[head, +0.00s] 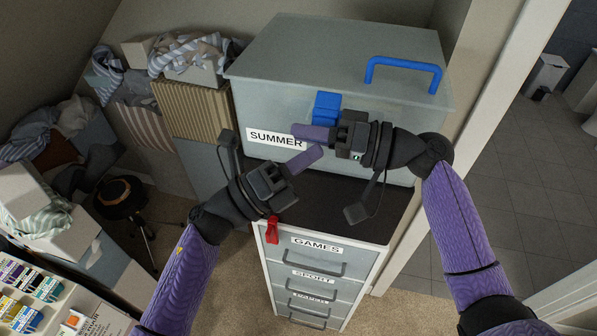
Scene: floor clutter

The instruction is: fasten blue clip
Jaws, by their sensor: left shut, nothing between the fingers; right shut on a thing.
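The blue clip (326,107) is on the front of the grey lidded bin (300,85), just under its lid. My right gripper (314,132) comes in from the right, shut at the clip's lower part, and its fingers hide that part. Whether the clip is latched cannot be told. My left gripper (305,160) is shut and empty, just below the right one, in front of the bin near the SUMMER label (276,139).
The bin has a blue lid handle (404,72) and stands on a dark-topped drawer unit (318,262) with a red tag (272,230) at its front. Boxes of clothes (190,70) and a stool (120,198) are at left. A doorway opens at right.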

